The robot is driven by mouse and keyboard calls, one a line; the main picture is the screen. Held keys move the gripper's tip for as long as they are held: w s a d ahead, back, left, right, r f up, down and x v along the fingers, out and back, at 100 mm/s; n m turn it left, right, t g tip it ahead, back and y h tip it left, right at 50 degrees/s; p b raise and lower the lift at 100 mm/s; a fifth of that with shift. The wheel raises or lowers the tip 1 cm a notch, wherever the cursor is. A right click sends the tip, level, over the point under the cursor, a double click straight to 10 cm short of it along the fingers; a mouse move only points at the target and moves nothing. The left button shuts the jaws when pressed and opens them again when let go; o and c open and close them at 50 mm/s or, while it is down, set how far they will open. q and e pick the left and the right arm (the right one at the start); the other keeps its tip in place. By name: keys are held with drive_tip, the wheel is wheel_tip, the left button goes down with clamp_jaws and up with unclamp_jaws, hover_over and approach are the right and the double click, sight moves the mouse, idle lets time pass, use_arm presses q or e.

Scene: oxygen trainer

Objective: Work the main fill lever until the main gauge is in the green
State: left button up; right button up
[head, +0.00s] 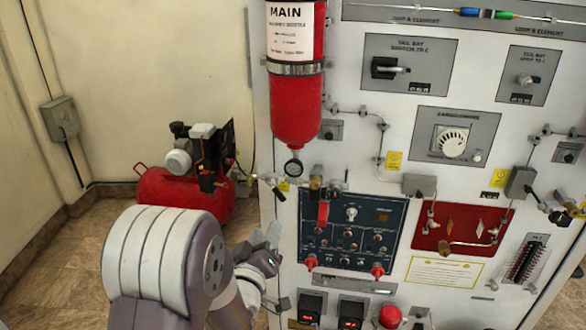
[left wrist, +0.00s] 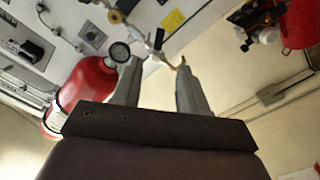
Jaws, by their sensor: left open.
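The red MAIN cylinder (head: 297,105) hangs upright on the white panel, and it shows at the left of the left wrist view (left wrist: 88,88). The small round main gauge (head: 293,168) sits at its lower end and also shows in the left wrist view (left wrist: 120,52); its reading is too small to tell. A dark-handled lever (head: 278,192), which looks like the main fill lever, is on the fittings just below and left of the gauge. My left gripper (head: 262,240) is open and empty, below the lever and apart from it. My right gripper is not in view.
A blue control board (head: 352,232) with red-tipped knobs is right of my left gripper. A red compressor (head: 180,192) stands on the floor at the left. Brass fittings (head: 316,188) and pipes stick out from the panel. The floor between compressor and panel looks clear.

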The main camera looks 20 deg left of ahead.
sight(280, 198)
use_arm(q)
drive_tip(key=p+x, duration=0.6)
drive_tip(key=x, duration=0.7)
drive_tip(key=shift+w+p, duration=0.4)
drive_tip(key=shift+d, duration=0.1)
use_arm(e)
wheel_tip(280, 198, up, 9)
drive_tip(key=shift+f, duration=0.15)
use_arm(q)
drive_tip(key=shift+c, duration=0.3)
clamp_jaws()
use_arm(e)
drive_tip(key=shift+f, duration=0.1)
